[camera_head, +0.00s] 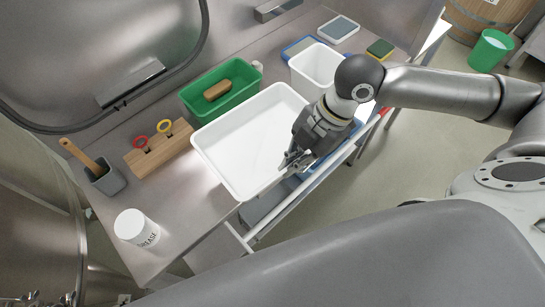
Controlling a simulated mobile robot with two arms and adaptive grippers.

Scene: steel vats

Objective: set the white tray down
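The white tray (240,150) is a shallow rectangular tray, empty, over the front part of the steel bench, with its near right side at the bench's front edge. I cannot tell whether its bottom rests on the bench or is held slightly above it. My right gripper (291,162) is at the tray's near right rim, with its fingers pointing down and left. The fingers overlap the rim in the picture, and I cannot tell whether they are closed on it. My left gripper is not in view.
A green tray with a brush (217,90) is behind the white tray, and a white bin (316,66) stands to its right. A wooden block with ringed tools (160,150), a grey cup (105,179) and a white canister (135,228) stand left. Bare bench lies between.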

